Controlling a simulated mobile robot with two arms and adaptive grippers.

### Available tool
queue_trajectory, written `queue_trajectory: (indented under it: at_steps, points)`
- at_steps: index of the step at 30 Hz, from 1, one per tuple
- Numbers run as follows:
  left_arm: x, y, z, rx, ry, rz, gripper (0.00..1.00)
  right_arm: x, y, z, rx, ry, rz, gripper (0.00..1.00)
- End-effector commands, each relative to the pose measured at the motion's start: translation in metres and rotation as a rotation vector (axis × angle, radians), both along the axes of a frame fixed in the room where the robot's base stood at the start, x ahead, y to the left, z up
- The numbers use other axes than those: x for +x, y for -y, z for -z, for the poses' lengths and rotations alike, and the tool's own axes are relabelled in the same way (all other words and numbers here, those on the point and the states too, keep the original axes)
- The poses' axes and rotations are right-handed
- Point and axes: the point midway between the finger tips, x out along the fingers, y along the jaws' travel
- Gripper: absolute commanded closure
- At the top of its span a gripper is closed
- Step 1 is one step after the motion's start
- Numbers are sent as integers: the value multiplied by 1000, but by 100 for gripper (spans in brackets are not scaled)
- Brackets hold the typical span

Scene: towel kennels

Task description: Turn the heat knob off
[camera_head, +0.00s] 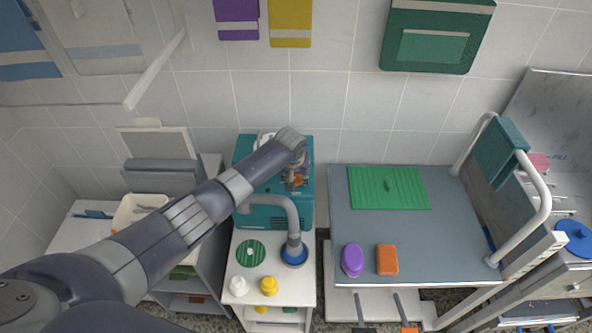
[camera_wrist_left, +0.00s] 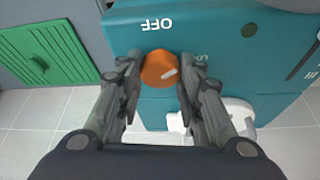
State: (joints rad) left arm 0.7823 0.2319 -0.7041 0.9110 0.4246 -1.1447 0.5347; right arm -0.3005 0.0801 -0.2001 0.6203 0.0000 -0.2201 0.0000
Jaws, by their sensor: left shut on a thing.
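The heat knob (camera_wrist_left: 160,69) is orange and round, on the teal machine (camera_wrist_left: 215,30). In the left wrist view it sits below an upside-down OFF label. Its white mark lies right of the knob's middle, pointing to the right, away from OFF; a partly covered label that seems to read LO is on that side. My left gripper (camera_wrist_left: 159,76) is shut on the knob, one finger on each side. In the head view the machine (camera_head: 243,150) stands against the wall, and my left gripper (camera_head: 293,177) reaches its front. My right gripper is not in view.
A white cart (camera_head: 250,307) with a purple-blue ringed cup, a green disc and small bottles stands before the machine. A grey table (camera_head: 450,250) to the right carries a green mat (camera_head: 400,203), a purple item (camera_head: 352,260) and an orange block (camera_head: 387,260).

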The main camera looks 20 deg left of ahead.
Motion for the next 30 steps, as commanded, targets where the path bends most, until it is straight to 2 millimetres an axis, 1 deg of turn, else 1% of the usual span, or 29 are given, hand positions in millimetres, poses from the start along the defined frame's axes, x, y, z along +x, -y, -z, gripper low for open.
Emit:
queue_trajectory:
  at_steps: [1,4,11,17,21,30]
  points:
    - [-1,3,-1,-4,-4,-44,90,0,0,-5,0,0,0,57]
    - [-1,3,0,-3,-5,-140,90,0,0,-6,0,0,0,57]
    - [0,4,2,-2,-3,-359,90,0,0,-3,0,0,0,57]
    - [1,5,4,-2,-3,-547,90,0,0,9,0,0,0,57]
    - [2,6,5,-2,-2,-667,90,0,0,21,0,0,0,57]
    - [3,5,4,0,-2,-862,90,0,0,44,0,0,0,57]
